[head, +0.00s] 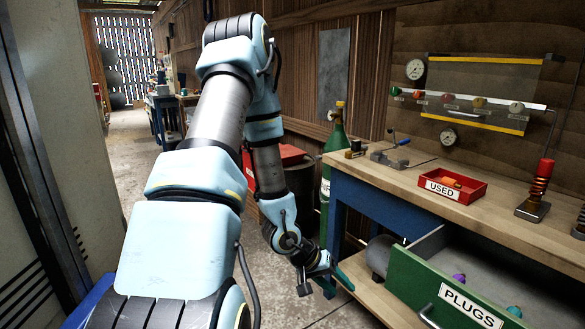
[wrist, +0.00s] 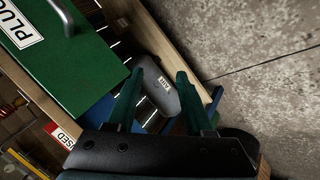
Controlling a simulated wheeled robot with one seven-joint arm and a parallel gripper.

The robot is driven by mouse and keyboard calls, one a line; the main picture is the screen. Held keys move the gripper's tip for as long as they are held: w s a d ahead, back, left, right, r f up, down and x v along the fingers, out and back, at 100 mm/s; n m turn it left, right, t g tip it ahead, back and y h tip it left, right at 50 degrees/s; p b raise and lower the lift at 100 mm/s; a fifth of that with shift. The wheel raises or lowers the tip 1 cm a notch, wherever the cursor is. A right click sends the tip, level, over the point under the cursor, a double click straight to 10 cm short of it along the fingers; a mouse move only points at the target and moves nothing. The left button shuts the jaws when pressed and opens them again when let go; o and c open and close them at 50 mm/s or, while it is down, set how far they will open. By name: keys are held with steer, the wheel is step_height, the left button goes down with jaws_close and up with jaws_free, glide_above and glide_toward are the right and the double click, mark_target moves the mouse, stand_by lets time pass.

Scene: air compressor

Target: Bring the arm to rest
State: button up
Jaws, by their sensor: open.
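My gripper (head: 325,282) hangs low at the end of my arm, left of the workbench, in front of its lower shelf in the head view. In the wrist view my gripper (wrist: 158,85) shows two dark green fingers spread apart with nothing held between them. The fingertips look small in the head view.
A green drawer labelled PLUGS (head: 455,300) stands open to the right, with plugs inside. The workbench (head: 385,172) holds a red USED tray (head: 466,188). Concrete floor (head: 130,140) is clear down the aisle.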

steer(key=w+a+r+t+y+p, duration=0.25)
steer(key=a+r+y, duration=0.35)
steer(key=a+r, duration=0.65)
steer(key=s+a+r+n+g+y, duration=0.1)
steer(key=s+a+r+n+g, duration=0.1)
steer(key=s+a+r, duration=0.4)
step_height(320, 180, up, 3)
steer(key=shift+s+f, duration=0.1)
steer(key=shift+s, duration=0.7)
